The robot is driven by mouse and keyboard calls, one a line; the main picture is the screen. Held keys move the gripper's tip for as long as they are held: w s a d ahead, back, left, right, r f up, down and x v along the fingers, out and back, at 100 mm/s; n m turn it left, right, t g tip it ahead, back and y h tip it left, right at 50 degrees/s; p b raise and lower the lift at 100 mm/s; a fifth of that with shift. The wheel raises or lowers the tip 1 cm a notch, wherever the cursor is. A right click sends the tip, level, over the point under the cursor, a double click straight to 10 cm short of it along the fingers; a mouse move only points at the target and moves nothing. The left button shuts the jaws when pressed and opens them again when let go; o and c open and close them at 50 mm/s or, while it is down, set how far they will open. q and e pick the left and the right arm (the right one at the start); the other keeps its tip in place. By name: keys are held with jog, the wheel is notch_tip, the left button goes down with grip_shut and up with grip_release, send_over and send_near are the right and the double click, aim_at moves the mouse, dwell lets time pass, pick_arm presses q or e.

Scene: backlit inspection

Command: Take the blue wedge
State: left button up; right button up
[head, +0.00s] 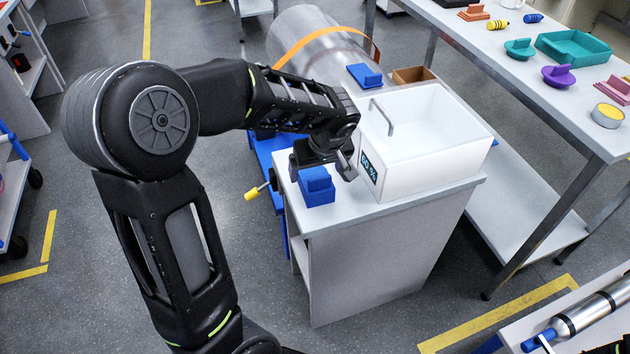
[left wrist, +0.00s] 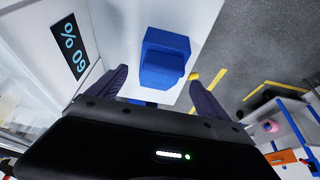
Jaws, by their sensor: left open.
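A blue wedge (head: 317,188) with a raised part stands on the white cabinet's top, near its left edge and beside the white box. In the left wrist view the blue wedge (left wrist: 165,60) lies ahead of the fingers, roughly between their lines. My left gripper (head: 324,160) is open and empty, just above and behind the wedge in the head view. Its two dark fingers (left wrist: 155,92) are spread, and I see no contact with the wedge. A second blue piece of similar look (head: 365,76) sits farther back, by the large metal cylinder. My right gripper is out of view.
The white box (head: 437,165) with a handle and a "60 %" display stands close right of the wedge. A yellow-tipped handle (head: 252,194) sticks out left of the cabinet (head: 360,260). A long table (head: 470,45) with coloured parts is at right.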

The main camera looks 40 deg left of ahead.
aim_at(312, 171)
pick_arm(q)
jog(key=shift+a+f, duration=0.1)
jog(key=shift+f, duration=0.2)
jog(key=shift+x, duration=2.65)
jog(key=c, duration=1.8)
